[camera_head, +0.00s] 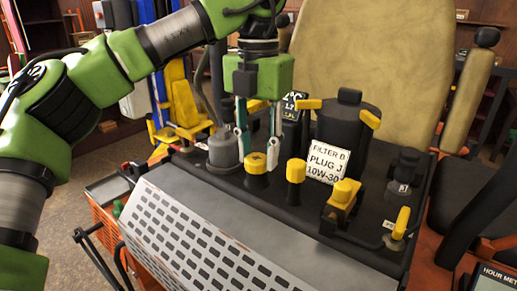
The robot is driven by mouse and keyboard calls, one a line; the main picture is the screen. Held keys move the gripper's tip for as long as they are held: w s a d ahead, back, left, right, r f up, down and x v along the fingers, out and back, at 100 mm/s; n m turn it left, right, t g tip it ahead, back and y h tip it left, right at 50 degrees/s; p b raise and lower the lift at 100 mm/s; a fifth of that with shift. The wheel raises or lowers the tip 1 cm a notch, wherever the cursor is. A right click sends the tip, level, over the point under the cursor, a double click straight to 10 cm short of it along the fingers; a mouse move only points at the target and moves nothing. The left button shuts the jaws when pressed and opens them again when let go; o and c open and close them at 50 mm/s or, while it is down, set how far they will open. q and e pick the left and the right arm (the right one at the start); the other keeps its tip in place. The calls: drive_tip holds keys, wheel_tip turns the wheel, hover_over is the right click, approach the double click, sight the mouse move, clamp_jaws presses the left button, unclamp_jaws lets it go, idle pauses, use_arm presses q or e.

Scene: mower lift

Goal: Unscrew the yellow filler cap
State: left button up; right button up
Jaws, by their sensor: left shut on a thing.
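The yellow filler cap (255,163) is a round yellow cap with dark marks on top, on a black neck at the front of the engine deck. My left gripper (258,155) points down from above, with one finger on each side of the cap. It is shut on the cap, which appears seated on its neck. The far side of the cap and the exact finger contact are hard to see. My right gripper is not in view.
A second yellow cap (296,171) stands just right, then a yellow-topped black fitting (343,193). A white label (327,163) and a black canister (347,125) stand behind. A grey cylinder (224,150) is close on the left. A perforated grey panel (205,235) slopes down in front.

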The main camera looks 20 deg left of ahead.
use_arm(q)
drive_tip(key=shift+f, duration=0.1)
drive_tip(key=shift+f+n+b, duration=0.1)
drive_tip(key=shift+n+b, duration=0.5)
drive_tip(key=shift+n, duration=0.6)
drive_tip(key=n, duration=0.2)
drive_tip(key=shift+a+n+b, duration=0.1)
drive_tip(key=shift+n+b, duration=0.2)
drive_tip(key=shift+b, duration=0.05)
drive_tip(key=shift+n, duration=0.6)
